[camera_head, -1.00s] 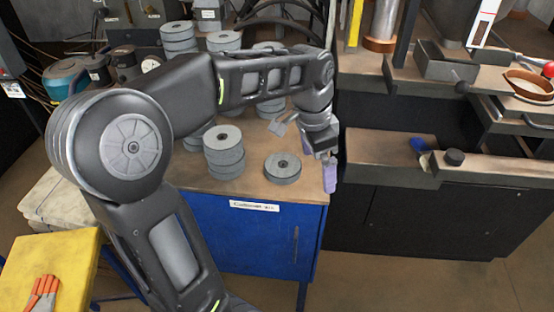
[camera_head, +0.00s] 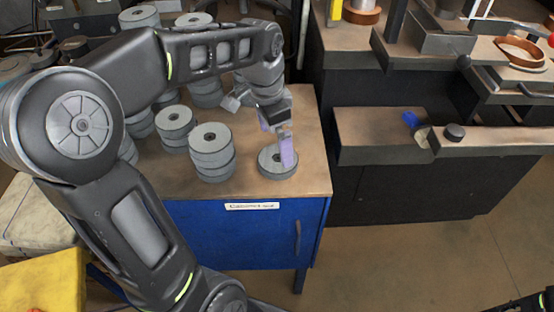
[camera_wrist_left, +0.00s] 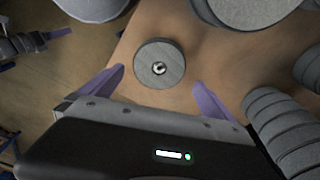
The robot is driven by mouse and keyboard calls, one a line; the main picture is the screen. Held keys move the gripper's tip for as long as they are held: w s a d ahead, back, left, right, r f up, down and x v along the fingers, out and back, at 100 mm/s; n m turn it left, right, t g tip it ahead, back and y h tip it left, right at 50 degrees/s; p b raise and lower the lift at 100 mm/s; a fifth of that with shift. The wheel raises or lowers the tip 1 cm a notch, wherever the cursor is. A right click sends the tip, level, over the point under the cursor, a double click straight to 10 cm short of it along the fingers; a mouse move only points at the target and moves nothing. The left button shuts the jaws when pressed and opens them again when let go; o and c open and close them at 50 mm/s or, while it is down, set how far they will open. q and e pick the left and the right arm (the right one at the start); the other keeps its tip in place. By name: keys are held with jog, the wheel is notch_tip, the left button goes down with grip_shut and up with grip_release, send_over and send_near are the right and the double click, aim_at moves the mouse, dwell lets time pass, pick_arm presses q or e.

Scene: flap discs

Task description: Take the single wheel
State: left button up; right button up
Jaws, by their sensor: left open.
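The single wheel (camera_head: 270,169), a grey disc with a central hole, lies flat and alone near the front right of the wooden top. In the left wrist view the single wheel (camera_wrist_left: 148,73) lies just ahead of the fingers, roughly centred. My left gripper (camera_head: 276,141) is open, above the single wheel, its purple fingers pointing down; one finger hides part of the disc.
A stack of grey discs (camera_head: 212,160) stands just left of the single wheel; the wrist view shows a stack (camera_wrist_left: 275,120) at right. More stacks stand behind. A dark bench (camera_head: 385,150) stands to the right.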

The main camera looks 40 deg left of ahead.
aim_at(278, 157)
pick_arm(q)
jog(key=shift+f, duration=0.4)
jog(key=shift+f, duration=0.1)
jog(key=f, duration=0.5)
jog(key=shift+w+d+p, duration=0.15)
jog(key=shift+d+p, duration=0.05)
jog(key=shift+p, duration=0.1)
jog(key=shift+c, duration=0.6)
jog(key=c, duration=1.6)
